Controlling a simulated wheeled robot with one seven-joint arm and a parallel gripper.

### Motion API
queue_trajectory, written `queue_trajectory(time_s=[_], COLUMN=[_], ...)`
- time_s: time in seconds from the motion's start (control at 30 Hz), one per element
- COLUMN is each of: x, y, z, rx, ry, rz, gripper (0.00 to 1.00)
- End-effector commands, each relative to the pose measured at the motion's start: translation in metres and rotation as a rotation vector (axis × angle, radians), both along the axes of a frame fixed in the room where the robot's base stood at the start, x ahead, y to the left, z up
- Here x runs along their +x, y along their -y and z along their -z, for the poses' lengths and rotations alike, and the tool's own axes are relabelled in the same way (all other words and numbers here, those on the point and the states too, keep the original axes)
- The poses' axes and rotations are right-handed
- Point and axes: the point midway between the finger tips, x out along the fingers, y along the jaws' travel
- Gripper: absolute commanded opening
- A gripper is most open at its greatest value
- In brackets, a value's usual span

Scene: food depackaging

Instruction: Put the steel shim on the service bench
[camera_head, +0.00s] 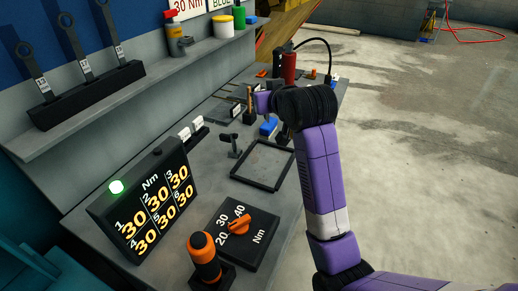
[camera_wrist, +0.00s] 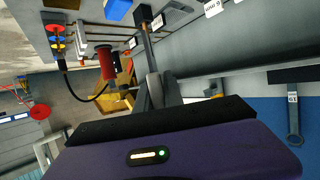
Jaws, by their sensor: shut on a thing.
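My gripper (camera_head: 257,103) is at the end of the purple arm, above the far half of the grey bench (camera_head: 212,172). In the wrist view its fingers (camera_wrist: 155,90) are closed together. A thin strip (camera_head: 249,100) stands out at the gripper in the head view. A slim dark piece (camera_wrist: 147,40) reaches out beyond the fingers in the wrist view. It appears to be the steel shim held in the jaws, but its outline is partly hidden. I cannot tell whether it touches anything.
An empty black frame tray (camera_head: 235,178) lies on the bench, with a torque dial box (camera_head: 244,228), an orange-topped tool (camera_head: 204,258) and a number display (camera_head: 147,208) nearer. A red cylinder (camera_head: 289,67) and a blue block (camera_head: 268,127) are near my gripper. A shelf (camera_head: 150,75) runs along the left.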

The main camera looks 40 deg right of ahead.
Motion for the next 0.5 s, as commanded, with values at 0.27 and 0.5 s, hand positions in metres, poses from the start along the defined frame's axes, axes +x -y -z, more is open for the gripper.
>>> queue_trajectory(time_s=[0.27,0.5], x=[-0.001,-0.001], y=[0.0,0.0], z=[0.072,0.116], rx=[0.003,0.001], ry=[-0.006,-0.003], rz=[0.0,0.0], gripper=[0.0,0.0])
